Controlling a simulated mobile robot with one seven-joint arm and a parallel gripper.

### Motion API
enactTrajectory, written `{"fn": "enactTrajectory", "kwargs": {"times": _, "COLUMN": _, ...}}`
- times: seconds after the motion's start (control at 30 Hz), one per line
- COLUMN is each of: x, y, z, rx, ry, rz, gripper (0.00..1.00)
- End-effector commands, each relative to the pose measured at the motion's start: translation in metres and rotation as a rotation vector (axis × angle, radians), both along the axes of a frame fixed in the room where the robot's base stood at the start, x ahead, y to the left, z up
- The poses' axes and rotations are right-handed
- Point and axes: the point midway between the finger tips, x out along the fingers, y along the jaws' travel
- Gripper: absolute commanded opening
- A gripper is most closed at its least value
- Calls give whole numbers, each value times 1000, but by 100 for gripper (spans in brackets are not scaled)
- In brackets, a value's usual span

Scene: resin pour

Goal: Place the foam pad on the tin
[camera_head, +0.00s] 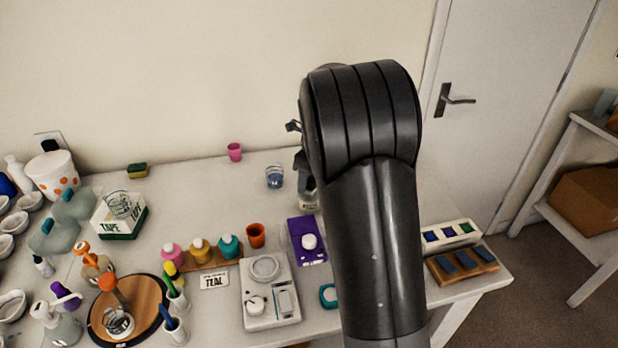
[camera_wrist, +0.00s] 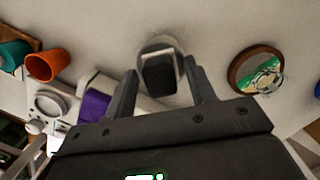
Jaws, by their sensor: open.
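In the wrist view my gripper (camera_wrist: 161,66) is open, with one finger on each side of a dark rectangular block (camera_wrist: 158,78) with a pale edge. The block may be the foam pad; I cannot tell for certain. It shows in front of or on a pale round shape, and I cannot tell whether the fingers touch it. A round brown-rimmed thing (camera_wrist: 233,72) with a green and cream top lies to the right, apart from the fingers; it may be the tin. In the head view my arm hides most of this area.
An orange cup (camera_head: 256,236), a purple stand (camera_head: 307,241) and a white scale (camera_head: 270,290) stand left of my arm. A blue-filled cup (camera_head: 275,177) and a pink cup (camera_head: 235,152) stand farther back. A yellow-green sponge (camera_head: 137,170) lies at the back left.

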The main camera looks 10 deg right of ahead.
Motion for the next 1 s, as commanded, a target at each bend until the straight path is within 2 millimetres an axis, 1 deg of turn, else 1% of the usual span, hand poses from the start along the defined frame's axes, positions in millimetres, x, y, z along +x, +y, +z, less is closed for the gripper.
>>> {"fn": "enactTrajectory", "kwargs": {"times": 0.17, "x": 0, "y": 0, "z": 2, "rx": 0, "ry": 0, "rz": 0, "gripper": 50}}
{"fn": "enactTrajectory", "kwargs": {"times": 0.27, "x": 0, "y": -1, "z": 9, "rx": 1, "ry": -2, "rz": 0, "gripper": 50}}
{"fn": "enactTrajectory", "kwargs": {"times": 0.37, "x": -1, "y": -2, "z": 26, "rx": 1, "ry": -5, "rz": 1, "gripper": 50}}
{"fn": "enactTrajectory", "kwargs": {"times": 0.6, "x": -7, "y": -8, "z": 78, "rx": 1, "ry": -5, "rz": 1, "gripper": 50}}
{"fn": "enactTrajectory", "kwargs": {"times": 0.7, "x": -10, "y": -10, "z": 96, "rx": 0, "ry": -3, "rz": 1, "gripper": 50}}
{"fn": "enactTrajectory", "kwargs": {"times": 0.8, "x": -11, "y": -11, "z": 109, "rx": 0, "ry": -2, "rz": 1, "gripper": 50}}
{"fn": "enactTrajectory", "kwargs": {"times": 0.93, "x": -13, "y": -13, "z": 120, "rx": 0, "ry": -3, "rz": 4, "gripper": 50}}
{"fn": "enactTrajectory", "kwargs": {"times": 1.0, "x": -18, "y": -13, "z": 125, "rx": 0, "ry": -10, "rz": 30, "gripper": 50}}
